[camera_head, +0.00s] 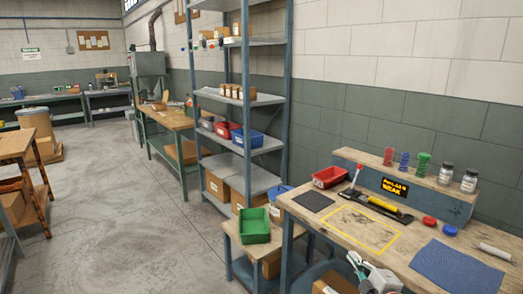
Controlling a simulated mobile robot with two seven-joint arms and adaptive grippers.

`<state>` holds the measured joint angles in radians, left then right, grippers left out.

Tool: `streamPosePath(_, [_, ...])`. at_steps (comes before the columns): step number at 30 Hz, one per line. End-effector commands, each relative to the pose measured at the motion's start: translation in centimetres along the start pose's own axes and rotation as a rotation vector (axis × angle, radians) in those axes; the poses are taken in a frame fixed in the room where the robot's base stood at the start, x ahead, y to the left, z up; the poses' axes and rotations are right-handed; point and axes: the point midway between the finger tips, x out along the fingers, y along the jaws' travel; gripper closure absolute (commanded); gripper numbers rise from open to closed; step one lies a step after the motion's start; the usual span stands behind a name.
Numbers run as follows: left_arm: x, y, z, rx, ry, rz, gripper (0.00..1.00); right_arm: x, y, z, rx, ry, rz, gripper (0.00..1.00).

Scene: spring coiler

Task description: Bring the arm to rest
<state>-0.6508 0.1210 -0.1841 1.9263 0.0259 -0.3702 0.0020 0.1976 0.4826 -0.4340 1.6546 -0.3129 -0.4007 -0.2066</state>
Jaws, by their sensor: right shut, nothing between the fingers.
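My right gripper (355,262) is at the bottom of the head view, in front of the near edge of the wooden workbench (425,238). Its fingers look closed, with nothing held between them. Part of my right arm is cut off by the lower picture edge. My left gripper is not in view.
A blue mat (455,269), red cap (429,221), blue cap (450,230) and white cylinder (494,251) lie right. Coloured springs (404,160) and jars (469,181) stand on the rear ledge. A green bin (254,226) sits on a low stand left. Floor is open left.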

Motion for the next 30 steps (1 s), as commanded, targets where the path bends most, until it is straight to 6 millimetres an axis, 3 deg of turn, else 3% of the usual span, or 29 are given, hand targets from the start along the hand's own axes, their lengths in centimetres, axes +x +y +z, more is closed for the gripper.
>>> streamPosePath(1, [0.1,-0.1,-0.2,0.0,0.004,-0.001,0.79,-1.8,-3.6,-0.5,0.079,-0.003,-0.046,1.0])
streamPosePath(6, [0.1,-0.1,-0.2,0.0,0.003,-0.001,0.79,-8.1,-13.0,-1.6,0.354,-0.043,-0.168,1.0])
streamPosePath(12, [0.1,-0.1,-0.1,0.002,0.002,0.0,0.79,-16.9,-21.7,-2.4,0.672,-0.143,-0.284,1.0])
streamPosePath(15, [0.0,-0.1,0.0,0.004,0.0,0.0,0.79,-21.4,-25.0,-2.6,0.813,-0.207,-0.325,1.0])
streamPosePath(18, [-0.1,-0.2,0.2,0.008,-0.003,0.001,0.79,-25.1,-27.2,-2.7,0.925,-0.267,-0.351,1.0])
streamPosePath(22, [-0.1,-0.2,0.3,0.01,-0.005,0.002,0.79,-28.3,-28.8,-2.8,1.017,-0.322,-0.367,1.0])
streamPosePath(25, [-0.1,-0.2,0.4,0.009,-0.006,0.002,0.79,-29.4,-29.3,-2.7,1.049,-0.343,-0.371,1.0])
streamPosePath(30, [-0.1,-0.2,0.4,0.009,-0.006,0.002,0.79,-29.6,-29.4,-2.7,1.056,-0.347,-0.372,1.0])
